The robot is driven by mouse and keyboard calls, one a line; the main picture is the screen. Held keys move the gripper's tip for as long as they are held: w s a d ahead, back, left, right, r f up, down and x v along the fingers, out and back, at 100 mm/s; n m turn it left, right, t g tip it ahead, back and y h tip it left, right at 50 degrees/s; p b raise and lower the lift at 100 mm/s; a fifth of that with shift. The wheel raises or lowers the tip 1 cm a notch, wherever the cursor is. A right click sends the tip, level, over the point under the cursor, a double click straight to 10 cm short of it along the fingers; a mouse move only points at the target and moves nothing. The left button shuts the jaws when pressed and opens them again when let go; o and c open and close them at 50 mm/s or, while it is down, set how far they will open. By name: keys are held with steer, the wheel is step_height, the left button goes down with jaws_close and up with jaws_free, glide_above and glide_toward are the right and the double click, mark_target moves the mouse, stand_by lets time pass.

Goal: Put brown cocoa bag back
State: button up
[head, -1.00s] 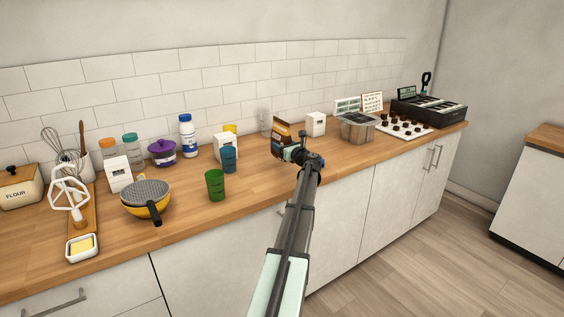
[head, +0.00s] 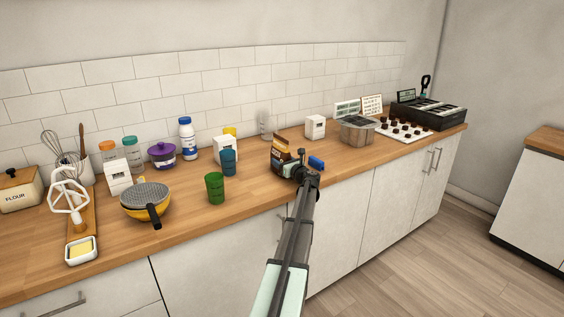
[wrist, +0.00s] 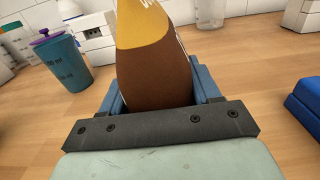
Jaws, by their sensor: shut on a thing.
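The brown cocoa bag (head: 281,154), brown with a yellow-orange band, is upright at the middle of the wooden counter in the head view. My gripper (head: 290,171) is shut on it from the front. In the wrist view the bag (wrist: 155,65) stands between the two blue fingers (wrist: 155,92), its brown face towards me. Its lower end is hidden by my gripper, so I cannot tell whether it touches the counter.
A blue block (head: 317,162) lies just right of my gripper. Blue (head: 228,161) and green (head: 215,188) cups stand to the left. Bare counter (head: 256,182) lies left of my gripper.

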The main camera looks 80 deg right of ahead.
steer(key=o, duration=1.2)
steer(key=shift+r, duration=0.15)
steer(key=v, duration=1.2)
